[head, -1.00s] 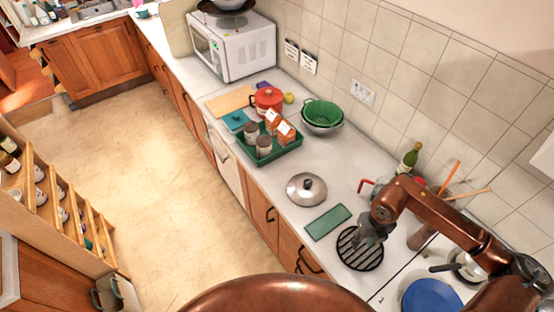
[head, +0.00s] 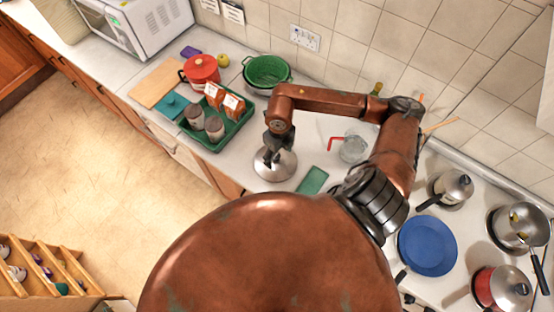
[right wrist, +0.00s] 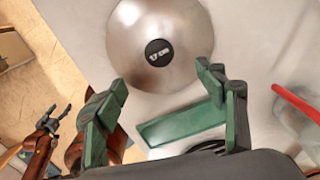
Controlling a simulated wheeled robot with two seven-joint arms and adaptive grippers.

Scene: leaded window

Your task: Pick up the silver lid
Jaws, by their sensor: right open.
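The silver lid (head: 283,171) is a round metal dome lying on the white counter. In the right wrist view the lid (right wrist: 185,22) fills the top middle, with its round black knob (right wrist: 159,52) facing the camera. My right gripper (head: 272,153) is over the lid in the head view and partly hides it. In the right wrist view its two green fingers (right wrist: 162,79) are apart, with nothing between the tips, and the knob lies just beyond them. My left gripper (right wrist: 52,118) shows small at the left of the right wrist view; its jaw state is unclear.
A green slab (head: 312,180) lies right of the lid. A green tray (head: 232,138) with jars and cartons stands to its left, a green colander (head: 267,70) behind. A glass with a red straw (head: 352,148) and a blue plate (head: 427,246) are to the right.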

